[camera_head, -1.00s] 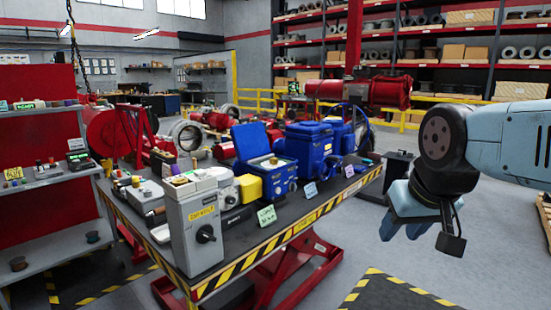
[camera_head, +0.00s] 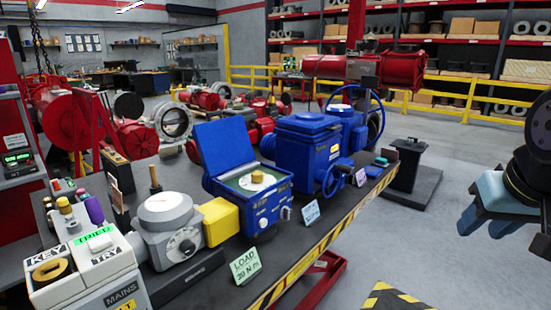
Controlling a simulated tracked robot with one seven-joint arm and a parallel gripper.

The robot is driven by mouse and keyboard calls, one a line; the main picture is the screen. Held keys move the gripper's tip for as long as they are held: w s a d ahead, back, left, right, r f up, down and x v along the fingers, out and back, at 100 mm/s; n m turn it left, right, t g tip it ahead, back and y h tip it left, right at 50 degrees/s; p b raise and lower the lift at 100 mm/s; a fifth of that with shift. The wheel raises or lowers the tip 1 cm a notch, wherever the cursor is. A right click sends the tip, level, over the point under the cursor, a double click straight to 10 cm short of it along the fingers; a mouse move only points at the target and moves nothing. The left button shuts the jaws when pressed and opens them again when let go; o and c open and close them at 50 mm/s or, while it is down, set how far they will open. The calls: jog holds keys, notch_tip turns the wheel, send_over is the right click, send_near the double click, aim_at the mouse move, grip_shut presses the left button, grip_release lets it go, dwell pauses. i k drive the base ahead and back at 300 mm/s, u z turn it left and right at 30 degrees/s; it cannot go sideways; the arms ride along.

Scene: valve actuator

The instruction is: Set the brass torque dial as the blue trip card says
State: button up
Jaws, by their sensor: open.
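A blue actuator box (camera_head: 266,210) stands on the dark bench with its blue lid (camera_head: 226,148) swung up. Inside, a round brass dial (camera_head: 257,177) sits on a green plate; its markings are too small to read. A light blue card (camera_head: 310,212) stands at the bench's front edge, to the right of this box; its writing is not legible. My gripper (camera_head: 482,215) is at the right edge, partly cut off by the picture, with its pale blue fingers apart and empty. It is well to the right of the bench and touches nothing.
A green card (camera_head: 245,265) reads LOAD 20 N m. A grey gauge unit (camera_head: 168,228) and yellow block (camera_head: 218,220) stand left of the box; a second blue actuator (camera_head: 304,156) and a pink card (camera_head: 361,177) are right.

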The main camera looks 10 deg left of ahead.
aim_at(257, 177)
jog(key=u, duration=0.25)
jog(key=i, duration=0.95)
jog(key=u, duration=0.55)
jog(key=k, duration=0.75)
jog(key=u, duration=0.25)
jog(key=i, duration=0.75)
jog(key=z, duration=0.15)
